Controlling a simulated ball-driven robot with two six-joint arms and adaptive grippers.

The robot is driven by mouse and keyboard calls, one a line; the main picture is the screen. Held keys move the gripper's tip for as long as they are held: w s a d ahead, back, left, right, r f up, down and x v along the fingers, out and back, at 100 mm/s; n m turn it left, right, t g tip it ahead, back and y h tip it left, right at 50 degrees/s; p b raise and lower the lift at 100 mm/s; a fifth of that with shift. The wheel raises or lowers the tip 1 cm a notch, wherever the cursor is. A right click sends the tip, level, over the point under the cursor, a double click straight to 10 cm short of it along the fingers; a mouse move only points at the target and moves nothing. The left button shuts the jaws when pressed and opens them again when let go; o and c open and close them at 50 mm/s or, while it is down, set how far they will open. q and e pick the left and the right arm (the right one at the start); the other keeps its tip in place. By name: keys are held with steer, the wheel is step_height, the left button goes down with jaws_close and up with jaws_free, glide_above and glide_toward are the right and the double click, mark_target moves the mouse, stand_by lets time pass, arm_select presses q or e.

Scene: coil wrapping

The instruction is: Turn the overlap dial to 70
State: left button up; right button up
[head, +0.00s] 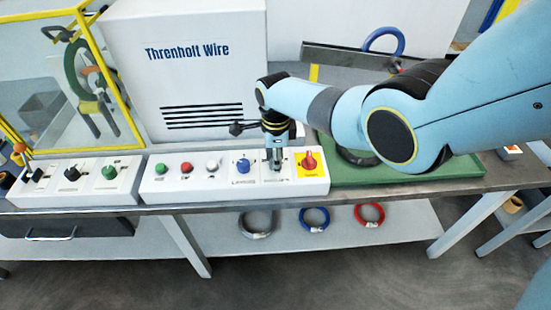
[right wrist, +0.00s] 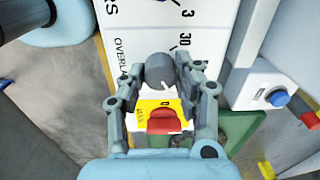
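The overlap dial is a dark grey round knob (right wrist: 160,68) on the white panel in the right wrist view. Printed letters "OVERLA" run beside it, and the scale mark 30 shows near its upper right. My right gripper (right wrist: 160,72) has one finger on each side of the knob, and both fingertips appear to touch it. In the head view my right gripper (head: 274,165) points down onto the panel (head: 232,191) between the blue knob and the red switch, hiding the dial. The dial's present reading is not readable. My left gripper is out of view.
The red switch on its yellow plate (head: 311,163) sits close right of my gripper, and the blue knob (head: 243,166) close left. Green, red and white buttons (head: 186,167) lie further left. The white Threnholt Wire housing (head: 190,70) rises behind. A green tray (head: 400,178) lies to the right.

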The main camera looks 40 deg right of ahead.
steer(key=o, duration=0.5)
steer(key=shift+c, duration=0.2)
steer(key=shift+r, duration=0.1)
step_height(320, 180, up, 12)
stand_by(0.5)
